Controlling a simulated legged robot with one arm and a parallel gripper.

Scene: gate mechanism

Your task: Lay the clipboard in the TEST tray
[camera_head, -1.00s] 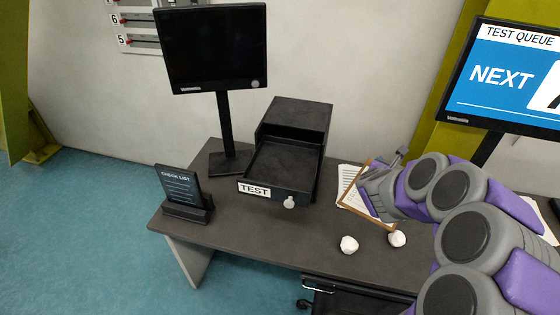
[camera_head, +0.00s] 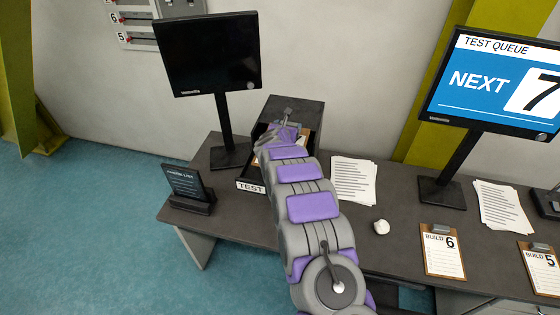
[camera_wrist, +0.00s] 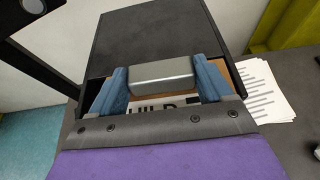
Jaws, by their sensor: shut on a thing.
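My gripper (camera_wrist: 165,88) is shut on a clipboard, its fingers on either side of the silver clip (camera_wrist: 161,76). The clipboard (camera_wrist: 235,74) has a brown board and a white sheet with partly hidden lettering; its edge also shows in the head view beside my arm. It is over the open black TEST tray (camera_head: 250,186), within the tray's outline. I cannot tell if it touches the tray floor. My arm hides most of the tray and clipboard in the head view. The tray's black box part (camera_wrist: 150,35) stands behind the clip.
A dark monitor (camera_head: 208,55) stands left of the tray, with a checklist stand (camera_head: 187,187) in front. BUILD 6 (camera_head: 442,252) and BUILD 5 (camera_head: 543,268) clipboards lie farther right, near the TEST QUEUE screen (camera_head: 495,80).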

